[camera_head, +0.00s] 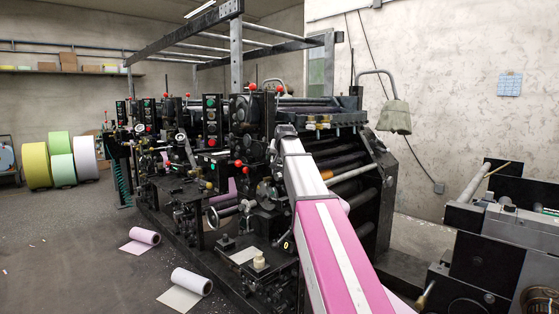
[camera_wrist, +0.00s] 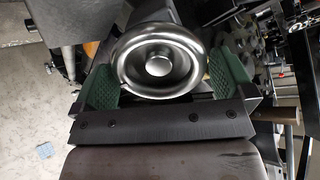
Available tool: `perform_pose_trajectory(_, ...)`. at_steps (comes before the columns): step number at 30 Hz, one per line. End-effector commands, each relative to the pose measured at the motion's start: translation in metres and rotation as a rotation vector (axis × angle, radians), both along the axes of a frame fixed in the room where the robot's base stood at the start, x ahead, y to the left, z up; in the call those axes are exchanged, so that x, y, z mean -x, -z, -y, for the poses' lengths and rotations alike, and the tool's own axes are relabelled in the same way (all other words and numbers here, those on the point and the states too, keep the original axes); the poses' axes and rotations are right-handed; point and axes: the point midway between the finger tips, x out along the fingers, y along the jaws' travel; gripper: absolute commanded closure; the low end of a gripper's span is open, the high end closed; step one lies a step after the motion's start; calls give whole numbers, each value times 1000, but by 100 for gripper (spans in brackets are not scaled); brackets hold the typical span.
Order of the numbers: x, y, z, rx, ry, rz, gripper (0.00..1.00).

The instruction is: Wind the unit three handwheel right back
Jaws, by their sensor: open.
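A shiny metal handwheel (camera_wrist: 122,66) with a round central hub fills the upper middle of the wrist view. My gripper (camera_wrist: 160,78) is open, with one green ribbed finger pad on each side of the wheel. The wheel's rim sits between the pads; I cannot tell whether either pad touches it. In the head view my pink and white arm reaches into the black printing press (camera_head: 345,150), and my gripper is not clearly seen there. Another handwheel rim (camera_head: 212,218) shows lower on the press. No unit number is readable.
Paper rolls (camera_head: 192,281) lie on the floor before the press. Large coloured rolls (camera_head: 37,165) stand at the far left. A dark machine (camera_head: 487,262) stands at right. Press levers and knobs crowd around my arm's end. The left floor (camera_head: 75,250) is largely clear.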

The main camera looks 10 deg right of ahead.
Motion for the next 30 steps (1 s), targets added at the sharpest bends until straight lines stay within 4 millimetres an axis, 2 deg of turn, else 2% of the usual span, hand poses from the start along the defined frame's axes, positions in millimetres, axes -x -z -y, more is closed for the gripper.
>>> perform_pose_trajectory(12,-6,6,0,1,-1,0,0)
perform_pose_trajectory(13,-6,6,0,1,-1,0,6)
perform_pose_trajectory(15,-6,6,0,0,0,0,29)
perform_pose_trajectory(16,-6,6,0,0,0,0,36)
perform_pose_trajectory(30,-6,6,-1,62,-57,-2,36)
